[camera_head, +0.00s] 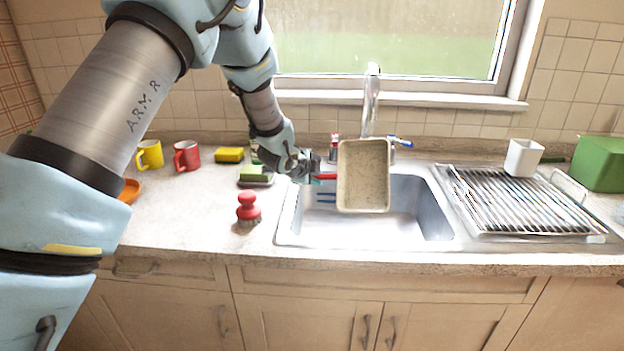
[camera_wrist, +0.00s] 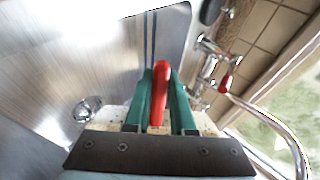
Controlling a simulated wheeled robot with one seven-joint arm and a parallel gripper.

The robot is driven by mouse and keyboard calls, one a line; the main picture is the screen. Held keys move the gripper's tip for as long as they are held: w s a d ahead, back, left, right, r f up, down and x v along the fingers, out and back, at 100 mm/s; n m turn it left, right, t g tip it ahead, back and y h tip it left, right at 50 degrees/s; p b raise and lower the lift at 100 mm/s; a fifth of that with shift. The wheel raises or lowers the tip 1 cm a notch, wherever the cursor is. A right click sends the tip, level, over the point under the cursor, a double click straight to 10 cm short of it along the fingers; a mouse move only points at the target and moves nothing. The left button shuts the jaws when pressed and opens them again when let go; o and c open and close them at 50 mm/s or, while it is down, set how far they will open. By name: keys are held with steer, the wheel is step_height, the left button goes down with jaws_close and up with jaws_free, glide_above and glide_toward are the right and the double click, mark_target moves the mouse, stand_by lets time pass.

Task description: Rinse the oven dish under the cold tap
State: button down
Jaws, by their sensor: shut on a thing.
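The oven dish (camera_head: 363,178) is a beige speckled rectangular pan with a red handle (camera_wrist: 160,95). It is held above the sink (camera_head: 420,215), tilted so its inside faces the head camera. My gripper (camera_head: 316,178) is to the left of the dish, its green fingers (camera_wrist: 160,80) shut on the red handle. The chrome tap (camera_head: 372,95) rises behind the dish; its base is partly hidden. The blue tap handle (camera_head: 403,142) is to the right and the red one (camera_head: 334,141) to the left. No running water shows.
A red brush (camera_head: 248,209), sponges (camera_head: 229,154), a yellow mug (camera_head: 150,155) and a red mug (camera_head: 187,156) stand left of the sink. A drying rack (camera_head: 520,200), a white cup (camera_head: 523,157) and a green box (camera_head: 600,163) are on the right.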

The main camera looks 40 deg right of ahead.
steer(key=shift+w+d+f+b, duration=0.2)
steer(key=shift+w+d, duration=0.2)
steer(key=shift+d, duration=0.35)
steer(key=shift+w+d+f+b, duration=0.1)
steer(key=shift+w+d+f, duration=0.1)
steer(key=shift+w+d, duration=0.35)
steer(key=shift+w+d+f+b, duration=0.15)
steer(key=shift+w+d+f, duration=0.1)
steer(key=shift+d, duration=0.65)
steer(key=shift+s+d, duration=0.1)
steer(key=shift+s, duration=0.05)
